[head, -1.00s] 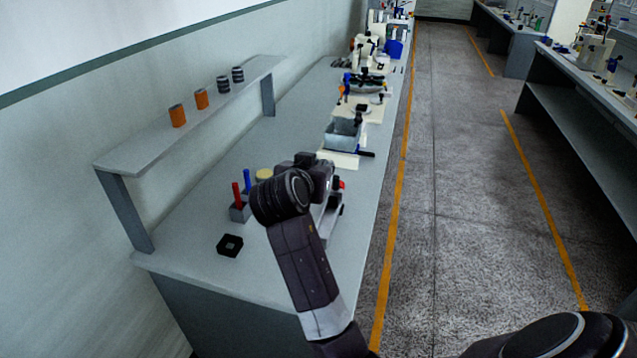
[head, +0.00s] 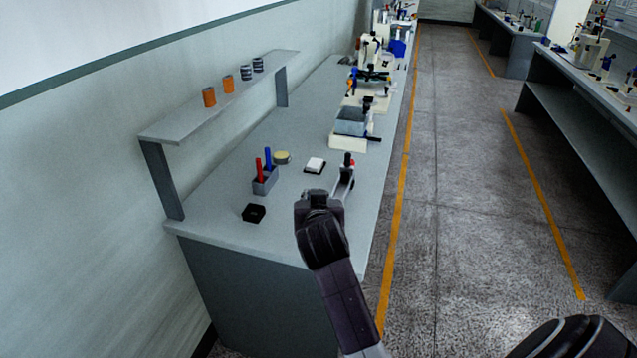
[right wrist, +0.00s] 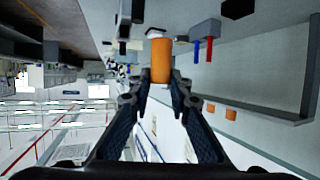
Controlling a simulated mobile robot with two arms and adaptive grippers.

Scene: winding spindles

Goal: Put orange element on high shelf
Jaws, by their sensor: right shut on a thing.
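My right gripper (right wrist: 160,82) is shut on an orange element (right wrist: 160,60), a short cylinder with a pale end, held between the fingertips in the upside-down right wrist view. In the head view my right gripper (head: 319,198) is over the near right part of the bench; its fingertips and the held element are hidden. The high shelf (head: 185,125) runs along the wall, left of the gripper. Two other orange elements (head: 209,97) (head: 228,84) stand on it, with two dark striped spindles (head: 246,72) (head: 258,65) beyond. My left gripper is not in view.
On the bench (head: 220,215) stand a grey holder (head: 265,182) with red and blue rods, a black square block (head: 253,213), a yellowish disc (head: 282,157) and a white-topped block (head: 315,165). A grey post supports each shelf end. The shelf's near end is bare.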

